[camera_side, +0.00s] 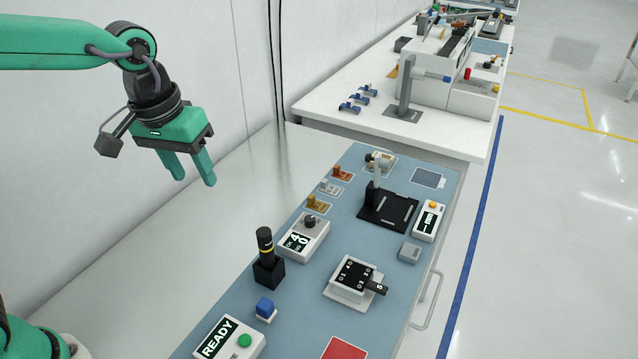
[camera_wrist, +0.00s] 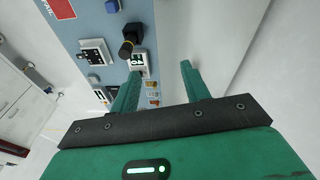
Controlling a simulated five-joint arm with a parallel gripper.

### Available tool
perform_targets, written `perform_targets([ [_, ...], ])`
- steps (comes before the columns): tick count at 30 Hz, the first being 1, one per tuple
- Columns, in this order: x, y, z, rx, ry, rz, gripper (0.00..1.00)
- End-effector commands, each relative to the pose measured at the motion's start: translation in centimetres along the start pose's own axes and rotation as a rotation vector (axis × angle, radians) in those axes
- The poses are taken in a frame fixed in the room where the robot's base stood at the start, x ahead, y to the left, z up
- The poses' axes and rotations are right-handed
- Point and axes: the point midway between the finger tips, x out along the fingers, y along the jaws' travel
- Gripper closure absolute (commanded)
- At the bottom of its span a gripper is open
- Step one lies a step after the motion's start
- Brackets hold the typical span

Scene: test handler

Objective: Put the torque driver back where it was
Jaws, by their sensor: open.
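The holder hides the driver's lower end. My gripper (camera_side: 195,181) is green, open and empty. It hangs high above the bench, up and to the left of the driver in the side view. In the wrist view its fingers (camera_wrist: 160,70) are spread, with nothing between them.
Near the driver are a box with a dial (camera_side: 304,238), a blue block (camera_side: 265,308) and a READY box (camera_side: 230,340). A white block with a black top (camera_side: 354,280) and a black fixture (camera_side: 388,213) stand further right. The bench left of the mat is clear.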

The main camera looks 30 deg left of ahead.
Motion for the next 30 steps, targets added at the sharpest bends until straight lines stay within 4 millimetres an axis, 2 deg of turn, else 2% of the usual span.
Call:
perform_targets([
  [6, -1.8, -4.2, 2.4, 0.045, 0.095, 0.017, 0.54],
  [15, -2.6, -8.9, 6.3, 0.117, 0.224, 0.008, 0.54],
  [21, -2.4, -10.9, 8.4, 0.157, 0.292, -0.011, 0.54],
  [30, -2.1, -11.8, 9.4, 0.179, 0.322, -0.025, 0.54],
])
